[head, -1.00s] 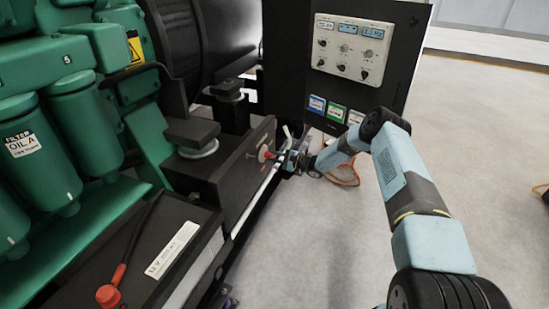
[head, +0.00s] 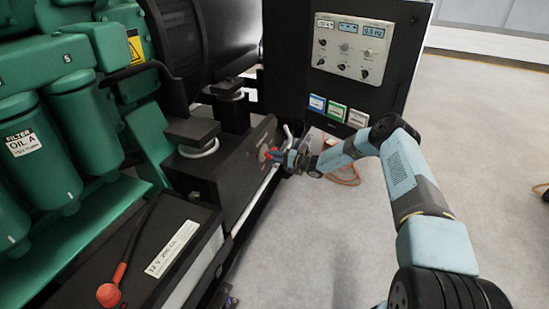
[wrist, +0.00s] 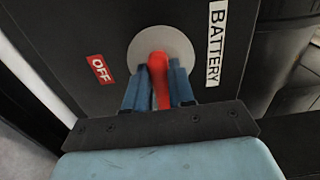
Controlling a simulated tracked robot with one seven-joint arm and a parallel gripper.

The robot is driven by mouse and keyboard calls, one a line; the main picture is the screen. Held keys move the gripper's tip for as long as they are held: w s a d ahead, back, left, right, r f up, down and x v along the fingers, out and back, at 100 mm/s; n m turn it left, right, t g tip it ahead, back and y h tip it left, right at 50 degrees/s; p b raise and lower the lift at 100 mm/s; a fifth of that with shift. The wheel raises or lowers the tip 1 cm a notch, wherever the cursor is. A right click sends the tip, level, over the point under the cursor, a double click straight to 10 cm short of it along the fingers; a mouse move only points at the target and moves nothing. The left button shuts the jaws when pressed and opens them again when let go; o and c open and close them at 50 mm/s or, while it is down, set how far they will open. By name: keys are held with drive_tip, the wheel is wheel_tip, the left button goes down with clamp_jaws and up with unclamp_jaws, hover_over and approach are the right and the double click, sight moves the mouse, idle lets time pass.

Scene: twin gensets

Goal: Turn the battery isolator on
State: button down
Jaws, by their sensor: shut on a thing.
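The battery isolator is a red handle (wrist: 159,68) on a round grey plate (wrist: 178,42), set in the dark side panel of the genset base. In the wrist view, a white BATTERY label (wrist: 215,42) and a red OFF label (wrist: 100,69) are beside the plate. My gripper (wrist: 158,85) is shut on the red handle, one blue finger on each side of it. In the head view my gripper (head: 281,157) reaches the panel from the right, and the handle (head: 272,154) shows small and red at its tip. The fingers hide part of the handle's sides.
A black control cabinet with a light meter panel (head: 353,47) stands behind. The green engine (head: 75,120) and a battery with a red terminal cap (head: 108,294) are on the left. An orange cable (head: 345,176) lies on the floor. Open grey floor (head: 335,240) lies right of the base.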

drive_tip(key=shift+s+a+f, duration=0.2)
drive_tip(key=shift+s+a, duration=0.1)
drive_tip(key=shift+a, duration=0.05)
drive_tip(key=c, duration=1.3)
unclamp_jaws()
drive_tip(key=o, duration=0.3)
drive_tip(key=shift+o, duration=0.2)
drive_tip(key=shift+w+r, duration=0.15)
drive_tip(key=shift+d, duration=0.1)
drive_tip(key=shift+d, duration=0.15)
drive_tip(key=v, duration=1.3)
drive_tip(key=shift+d, duration=0.3)
